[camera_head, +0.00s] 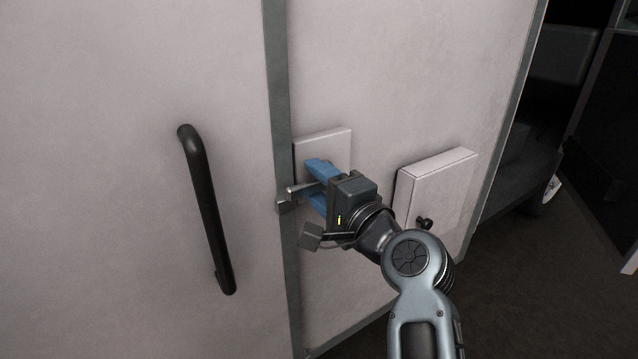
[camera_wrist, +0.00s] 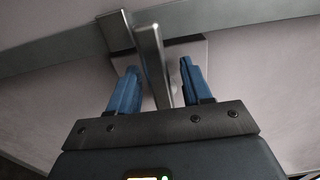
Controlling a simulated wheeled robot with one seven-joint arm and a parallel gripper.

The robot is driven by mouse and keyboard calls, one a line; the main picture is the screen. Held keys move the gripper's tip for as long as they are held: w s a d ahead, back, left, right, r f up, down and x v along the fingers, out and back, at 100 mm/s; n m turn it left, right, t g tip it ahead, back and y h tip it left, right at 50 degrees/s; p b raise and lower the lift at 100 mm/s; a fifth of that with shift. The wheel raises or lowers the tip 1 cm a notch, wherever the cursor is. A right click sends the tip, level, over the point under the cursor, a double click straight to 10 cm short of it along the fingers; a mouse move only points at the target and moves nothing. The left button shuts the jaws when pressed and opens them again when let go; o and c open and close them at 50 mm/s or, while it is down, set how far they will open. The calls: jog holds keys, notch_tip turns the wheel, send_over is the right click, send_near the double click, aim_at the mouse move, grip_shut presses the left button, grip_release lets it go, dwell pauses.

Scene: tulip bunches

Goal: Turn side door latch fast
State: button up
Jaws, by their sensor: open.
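The side door latch is a grey metal lever (camera_head: 300,188) in front of a pale square plate (camera_head: 322,145), beside the grey seam strip. A small metal keeper block (camera_head: 286,207) sits on the strip, close to the lever's end. The lever also shows in the wrist view (camera_wrist: 152,62), with the block (camera_wrist: 115,31) beside its tip. My gripper (camera_head: 313,187) is open, its blue fingers on either side of the lever. In the wrist view, gaps show between the lever and both fingers (camera_wrist: 160,70). The lever's pivot is hidden by my gripper.
A black bar handle (camera_head: 207,210) stands out from the pale panel at left. A small white box (camera_head: 437,195) with a dark knob (camera_head: 424,223) projects to the right of my wrist, close to my arm. Dark floor and a wheeled vehicle (camera_head: 550,150) lie at right.

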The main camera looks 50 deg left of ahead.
jog(key=d+b, duration=0.1)
jog(key=d, duration=0.6)
jog(key=shift+s+d, duration=0.25)
jog(key=shift+s, duration=0.05)
